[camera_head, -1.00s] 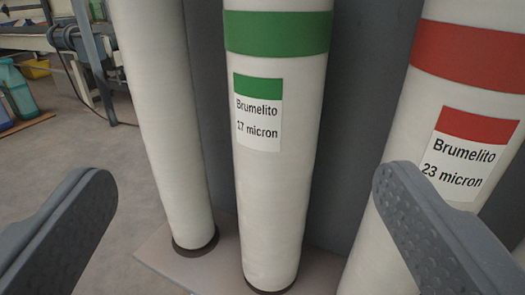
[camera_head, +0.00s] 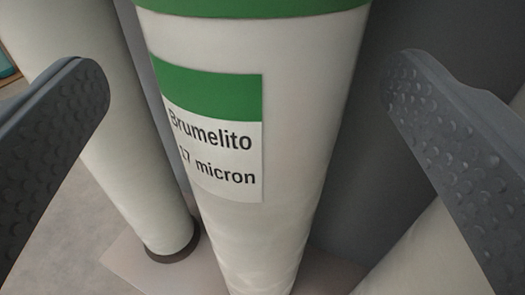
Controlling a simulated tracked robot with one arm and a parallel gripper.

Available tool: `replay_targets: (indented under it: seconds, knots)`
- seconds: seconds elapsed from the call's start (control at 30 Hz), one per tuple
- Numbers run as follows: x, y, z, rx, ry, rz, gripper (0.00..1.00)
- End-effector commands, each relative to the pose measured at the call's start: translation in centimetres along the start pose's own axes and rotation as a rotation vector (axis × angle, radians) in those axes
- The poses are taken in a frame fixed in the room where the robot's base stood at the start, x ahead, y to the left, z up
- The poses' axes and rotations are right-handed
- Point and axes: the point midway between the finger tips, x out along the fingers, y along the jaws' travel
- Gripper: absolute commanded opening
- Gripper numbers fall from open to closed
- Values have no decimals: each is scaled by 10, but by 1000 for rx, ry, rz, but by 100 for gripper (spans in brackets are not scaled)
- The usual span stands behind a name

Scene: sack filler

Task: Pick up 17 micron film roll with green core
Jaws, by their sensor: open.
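The white film roll with a green band (camera_head: 310,110) stands upright in the middle of the head camera view. Its label reads "Brumelito" and "17 micron" under a green block, with the first digit partly cut by the roll's curve. Its core is not in view. My gripper (camera_head: 245,85) is open, with one dimpled finger at the left and one at the right. The roll lies between the two fingers in the picture, with a visible gap on each side. I see no contact.
Another white roll (camera_head: 120,130) stands close behind on the left, its dark lower end on a pale base plate (camera_head: 135,262). Part of a white roll (camera_head: 440,255) shows at the lower right, behind the right finger. A dark grey panel (camera_head: 385,190) stands behind the rolls.

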Motion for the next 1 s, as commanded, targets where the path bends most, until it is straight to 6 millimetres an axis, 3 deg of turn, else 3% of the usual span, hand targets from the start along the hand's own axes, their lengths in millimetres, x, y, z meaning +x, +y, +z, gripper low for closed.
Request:
replay_targets:
  seconds: [0.3, 0.57, 0.67, 0.9, 1.0]
  knots:
    - [34, 4, 0, 1, 0, 0, 87]
    - [36, 4, 0, 0, -3, 0, 87]
    - [36, 3, 0, 0, -3, 0, 64]
    - [36, 3, 1, 0, -3, -1, 0]
    - [36, 3, 0, 1, -2, -1, 0]
